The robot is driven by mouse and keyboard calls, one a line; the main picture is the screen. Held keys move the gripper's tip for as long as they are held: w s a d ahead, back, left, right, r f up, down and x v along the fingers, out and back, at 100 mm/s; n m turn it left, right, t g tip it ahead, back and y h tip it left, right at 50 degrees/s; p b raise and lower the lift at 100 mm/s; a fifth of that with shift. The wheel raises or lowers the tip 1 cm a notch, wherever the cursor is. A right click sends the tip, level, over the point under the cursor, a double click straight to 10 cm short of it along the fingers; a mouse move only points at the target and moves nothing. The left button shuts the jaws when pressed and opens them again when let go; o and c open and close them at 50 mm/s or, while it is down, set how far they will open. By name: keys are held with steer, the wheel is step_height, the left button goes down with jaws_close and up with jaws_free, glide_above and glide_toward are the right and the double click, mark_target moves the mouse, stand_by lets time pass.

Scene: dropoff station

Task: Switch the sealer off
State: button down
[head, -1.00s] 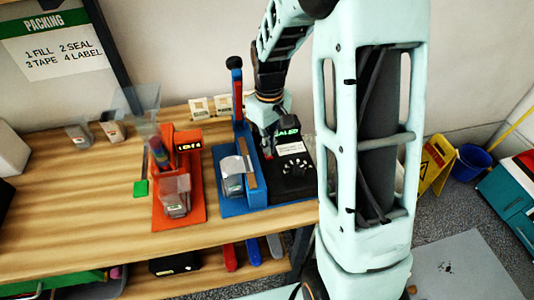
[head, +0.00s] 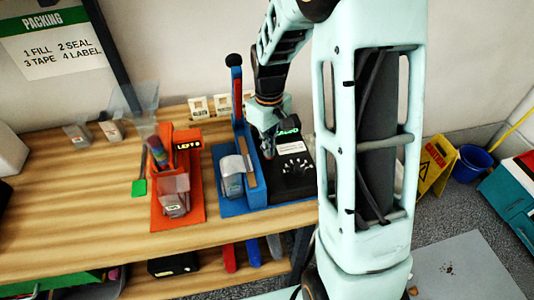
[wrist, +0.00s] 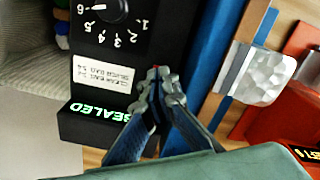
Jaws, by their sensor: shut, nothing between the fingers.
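The sealer has a blue body (head: 233,207) with a silver-grey pouch on it and a black control box (head: 293,190) at its right. In the wrist view the control box (wrist: 120,60) shows a dial with numbers, a white label (wrist: 102,87) and a lit green display (wrist: 100,110) reading SEALED. My gripper (head: 268,154) is shut and empty at the left edge of the control box, beside the blue body. In the wrist view its fingertips (wrist: 160,76) are together, with a small red spot (wrist: 156,67) at them. The switch is not clearly visible; whether the fingertips touch it cannot be told.
An orange machine (head: 180,205) with a lit display stands left of the sealer. Clear pouches (head: 112,131) and a green-ended tool (head: 139,187) lie further left. Small cards (head: 198,107) stand behind. The left of the wooden table (head: 85,205) is mostly clear.

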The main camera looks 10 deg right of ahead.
steer(key=shift+f+b, duration=0.3)
steer(key=shift+f, duration=0.1)
steer(key=shift+r, duration=0.1)
steer(key=shift+r+p, duration=2.55)
steer(key=shift+r, duration=0.85)
steer(key=shift+r, duration=0.1)
